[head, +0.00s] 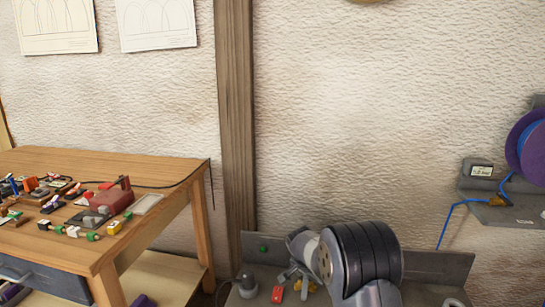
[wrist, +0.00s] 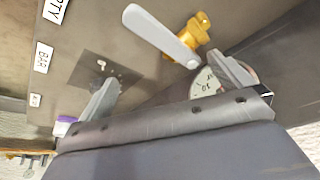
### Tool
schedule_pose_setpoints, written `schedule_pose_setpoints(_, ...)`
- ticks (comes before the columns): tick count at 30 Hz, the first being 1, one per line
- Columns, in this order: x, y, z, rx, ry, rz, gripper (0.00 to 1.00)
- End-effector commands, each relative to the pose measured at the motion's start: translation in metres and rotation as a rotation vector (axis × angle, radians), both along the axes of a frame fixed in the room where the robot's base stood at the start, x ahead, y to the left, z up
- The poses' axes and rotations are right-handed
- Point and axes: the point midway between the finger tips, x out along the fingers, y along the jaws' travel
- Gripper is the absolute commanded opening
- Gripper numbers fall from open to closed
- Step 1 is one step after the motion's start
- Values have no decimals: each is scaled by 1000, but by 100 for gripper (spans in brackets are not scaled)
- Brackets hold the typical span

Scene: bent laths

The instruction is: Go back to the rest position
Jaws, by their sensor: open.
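My gripper (head: 294,272) is low in the head view, over a grey bench (head: 430,265) with a raised back panel. In the wrist view my gripper (wrist: 162,70) has its two fingers wide apart, with nothing held between them. A white lever (wrist: 160,33) on a yellow brass fitting (wrist: 197,30) lies beyond the fingertips, apart from them as far as I can tell. A round white dial (wrist: 205,84) is partly hidden behind the right finger.
White labels (wrist: 43,56) mark the grey panel in the wrist view. A red piece (head: 278,294) lies on the bench near my gripper. A cluttered wooden table (head: 150,165) stands left. A purple spool (head: 528,145) with blue filament is at right.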

Motion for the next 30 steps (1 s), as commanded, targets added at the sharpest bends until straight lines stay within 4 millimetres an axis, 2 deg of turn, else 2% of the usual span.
schedule_pose_setpoints(12, 7, -9, 4, 1, 3, 277, 100)
schedule_pose_setpoints(26, 14, -14, 4, 1, 1, 516, 100)
schedule_pose_setpoints(30, 8, -12, 18, 0, -2, 521, 100)
